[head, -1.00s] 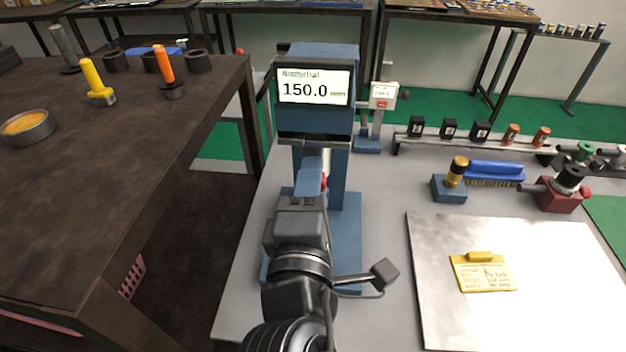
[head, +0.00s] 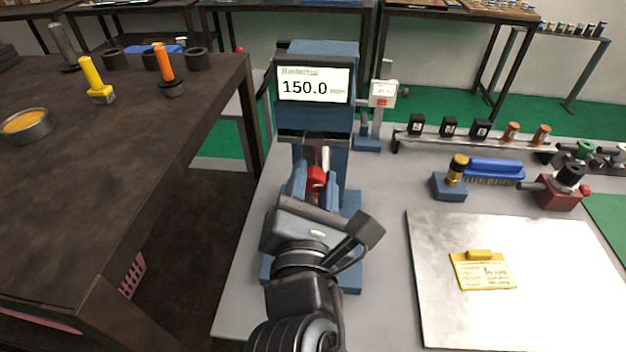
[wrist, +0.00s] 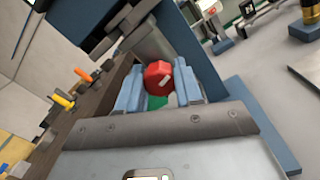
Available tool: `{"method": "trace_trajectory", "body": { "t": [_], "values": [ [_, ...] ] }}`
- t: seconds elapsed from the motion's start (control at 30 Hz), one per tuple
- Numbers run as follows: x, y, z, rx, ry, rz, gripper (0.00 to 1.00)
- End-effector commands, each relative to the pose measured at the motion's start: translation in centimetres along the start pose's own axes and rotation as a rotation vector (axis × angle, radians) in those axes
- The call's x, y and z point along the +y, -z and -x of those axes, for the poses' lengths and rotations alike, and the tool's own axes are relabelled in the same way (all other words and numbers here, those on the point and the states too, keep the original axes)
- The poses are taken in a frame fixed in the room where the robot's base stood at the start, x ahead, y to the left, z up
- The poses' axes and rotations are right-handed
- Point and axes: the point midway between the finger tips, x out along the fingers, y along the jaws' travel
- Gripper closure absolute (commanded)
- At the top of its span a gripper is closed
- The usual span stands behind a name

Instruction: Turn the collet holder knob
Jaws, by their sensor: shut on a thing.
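The red collet holder knob (head: 317,178) sits at the front of the blue machine (head: 316,121), below its display reading 150.0. My gripper (head: 313,184) is shut on the knob, with one blue-grey finger on each side of it. In the wrist view the knob (wrist: 158,75) shows between the two fingertips (wrist: 159,84), with a pale mark on its face. The fingers hide the knob's sides, and what lies behind the knob is mostly hidden.
A silver plate with a yellow tag (head: 482,270) lies at right on the grey bench. A blue brush (head: 495,170), a red fixture (head: 560,193) and a rack of small blocks (head: 480,132) stand behind it. A dark table (head: 130,150) stands at left.

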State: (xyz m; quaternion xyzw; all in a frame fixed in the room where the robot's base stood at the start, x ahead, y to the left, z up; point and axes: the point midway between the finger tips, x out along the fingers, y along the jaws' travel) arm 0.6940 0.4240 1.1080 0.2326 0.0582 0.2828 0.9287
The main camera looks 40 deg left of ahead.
Motion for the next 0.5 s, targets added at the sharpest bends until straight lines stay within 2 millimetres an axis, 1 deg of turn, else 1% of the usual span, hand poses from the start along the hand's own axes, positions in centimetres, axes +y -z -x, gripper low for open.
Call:
{"method": "trace_trajectory", "body": {
  "t": [0.5],
  "values": [
    [0.04, 0.15, 0.01, 0.023, -0.002, 0.483, 0.95]
  ]
}}
